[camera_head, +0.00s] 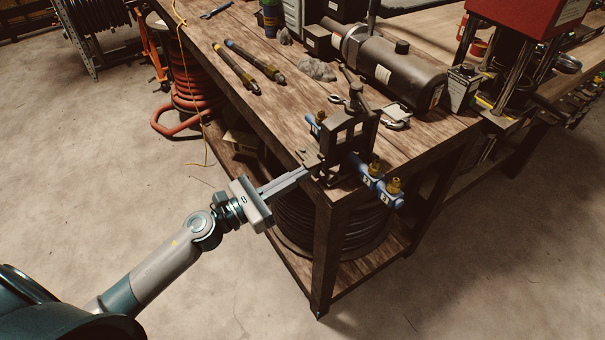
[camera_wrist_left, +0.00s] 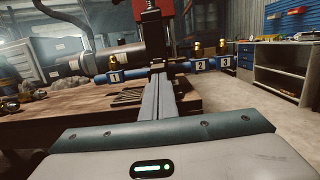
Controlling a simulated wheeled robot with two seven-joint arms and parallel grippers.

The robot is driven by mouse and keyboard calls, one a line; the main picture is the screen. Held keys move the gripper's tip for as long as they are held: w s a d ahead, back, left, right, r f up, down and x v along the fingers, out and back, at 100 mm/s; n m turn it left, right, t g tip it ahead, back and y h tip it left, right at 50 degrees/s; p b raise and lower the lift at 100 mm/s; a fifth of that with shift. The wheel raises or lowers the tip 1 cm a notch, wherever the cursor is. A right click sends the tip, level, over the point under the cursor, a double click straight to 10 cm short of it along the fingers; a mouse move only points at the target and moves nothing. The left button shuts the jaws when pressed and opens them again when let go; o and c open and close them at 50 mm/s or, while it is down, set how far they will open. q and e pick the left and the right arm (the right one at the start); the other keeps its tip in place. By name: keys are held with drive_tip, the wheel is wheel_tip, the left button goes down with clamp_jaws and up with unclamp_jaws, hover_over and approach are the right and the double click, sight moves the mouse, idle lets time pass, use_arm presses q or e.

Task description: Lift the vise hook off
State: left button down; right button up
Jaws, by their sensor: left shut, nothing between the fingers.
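A dark metal vise (camera_head: 345,135) stands at the near corner of the wooden workbench. It also shows in the left wrist view (camera_wrist_left: 157,55), straight ahead of the fingers. My left gripper (camera_head: 306,172) is shut, with its fingers pointing at the near side of the vise; nothing shows between them. In the left wrist view its fingertips (camera_wrist_left: 161,78) overlap the lower part of the vise. I cannot tell whether they touch it. The hook cannot be told apart from the other dark vise parts. My right gripper is not in view.
Blue fittings with brass ends and number tags (camera_head: 376,183) stick out beside the vise, past the bench edge. A dark cylindrical motor (camera_head: 400,68) lies behind it. Two hoses (camera_head: 240,70) lie on the bench (camera_head: 290,130). Concrete floor (camera_head: 90,170) is open at left.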

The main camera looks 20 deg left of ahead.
use_arm(q)
drive_tip(key=shift+s+a+r+p, duration=0.15)
drive_tip(key=shift+r+p, duration=1.1)
drive_tip(key=shift+r, duration=0.65)
